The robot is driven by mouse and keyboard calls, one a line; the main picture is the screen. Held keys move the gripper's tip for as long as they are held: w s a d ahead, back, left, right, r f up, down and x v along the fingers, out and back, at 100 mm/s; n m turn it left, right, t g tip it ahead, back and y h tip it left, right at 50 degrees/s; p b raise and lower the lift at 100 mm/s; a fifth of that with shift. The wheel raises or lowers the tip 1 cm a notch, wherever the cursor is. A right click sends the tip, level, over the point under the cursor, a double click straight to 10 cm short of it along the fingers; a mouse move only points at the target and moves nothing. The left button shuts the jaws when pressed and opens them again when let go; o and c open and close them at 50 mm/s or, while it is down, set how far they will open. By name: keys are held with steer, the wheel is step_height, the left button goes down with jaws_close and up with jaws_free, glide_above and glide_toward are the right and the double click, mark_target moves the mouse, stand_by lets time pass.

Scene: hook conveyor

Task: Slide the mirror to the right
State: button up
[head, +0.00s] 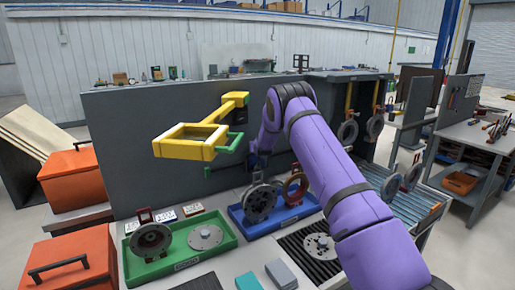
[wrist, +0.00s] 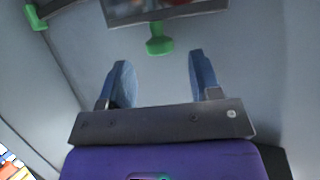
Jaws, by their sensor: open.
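In the wrist view, a dark-framed panel with a reflecting face, which looks like the mirror (wrist: 165,10), is cut off by the top edge. A green knob (wrist: 159,40) hangs from its lower edge. My gripper (wrist: 160,68) is open and empty; its two blue-grey fingers point toward the knob, which shows between and just beyond the tips. I cannot tell whether they touch. In the head view, my forearm reaches to the dark upright panel (head: 130,145), and the gripper is small and partly hidden there. I cannot make out the mirror clearly in that view.
A yellow frame (head: 182,153) with green ends juts out left of my wrist. Below are a green tray (head: 205,258) and a blue tray (head: 262,229) with metal discs. Orange boxes (head: 70,178) stand left. Rings hang at the right.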

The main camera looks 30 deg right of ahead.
mark_target(257, 158)
steer(key=shift+x, duration=1.6)
